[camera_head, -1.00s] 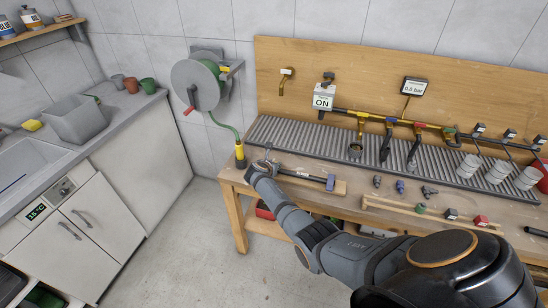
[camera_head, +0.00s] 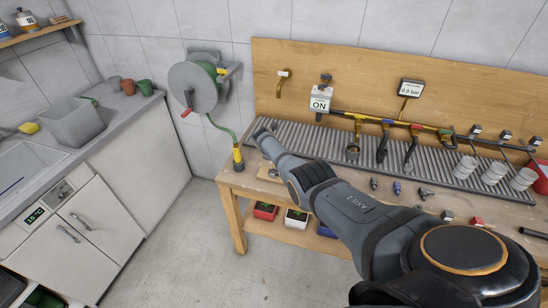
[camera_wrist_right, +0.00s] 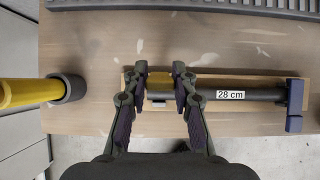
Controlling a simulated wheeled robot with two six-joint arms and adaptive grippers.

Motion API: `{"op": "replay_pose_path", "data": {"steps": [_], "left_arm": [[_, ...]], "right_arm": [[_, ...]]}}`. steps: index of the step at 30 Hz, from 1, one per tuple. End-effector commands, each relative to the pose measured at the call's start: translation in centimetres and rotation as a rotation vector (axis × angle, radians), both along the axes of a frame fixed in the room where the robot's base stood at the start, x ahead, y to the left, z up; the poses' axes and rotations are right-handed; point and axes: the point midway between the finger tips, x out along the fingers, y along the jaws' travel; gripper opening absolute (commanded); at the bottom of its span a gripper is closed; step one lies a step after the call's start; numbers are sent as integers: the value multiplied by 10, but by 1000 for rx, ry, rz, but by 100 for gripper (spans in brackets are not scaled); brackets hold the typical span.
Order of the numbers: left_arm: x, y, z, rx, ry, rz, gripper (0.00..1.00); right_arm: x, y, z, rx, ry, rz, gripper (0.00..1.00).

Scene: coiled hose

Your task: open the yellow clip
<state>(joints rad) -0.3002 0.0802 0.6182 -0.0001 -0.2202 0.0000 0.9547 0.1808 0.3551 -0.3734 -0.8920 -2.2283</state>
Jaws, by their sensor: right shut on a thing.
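In the right wrist view, the yellow clip (camera_wrist_right: 160,79) sits on a dark tube (camera_wrist_right: 256,95) with a "28 cm" label. The tube lies on a wooden board and has a blue part (camera_wrist_right: 294,96) at its right end. My right gripper (camera_wrist_right: 160,70) has one finger on each side of the clip and is shut on it. In the head view, my right arm reaches over the bench and hides the clip and fingertips. My left gripper is not in view.
A hose end with a yellow sleeve (camera_head: 237,158) stands at the bench's left corner, left of my gripper in the wrist view (camera_wrist_right: 28,92). Its green hose runs to a wall reel (camera_head: 196,87). A pipe with several valves (camera_head: 386,122) lies behind. Small fittings (camera_head: 397,188) lie right.

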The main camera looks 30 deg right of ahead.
Motion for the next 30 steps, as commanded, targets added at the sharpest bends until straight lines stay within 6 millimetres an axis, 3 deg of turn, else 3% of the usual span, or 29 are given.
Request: {"op": "replay_pose_path", "data": {"steps": [18, 19, 24, 30], "left_arm": [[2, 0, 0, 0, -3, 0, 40], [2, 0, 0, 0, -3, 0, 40], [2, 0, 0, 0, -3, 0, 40], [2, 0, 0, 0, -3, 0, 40]], "right_arm": [[5, -6, 8, -11, -16, 1, 0], [5, -6, 8, -11, -16, 1, 27], [3, -4, 5, -8, -11, 0, 49], [2, -3, 3, -5, -7, 0, 49]]}}
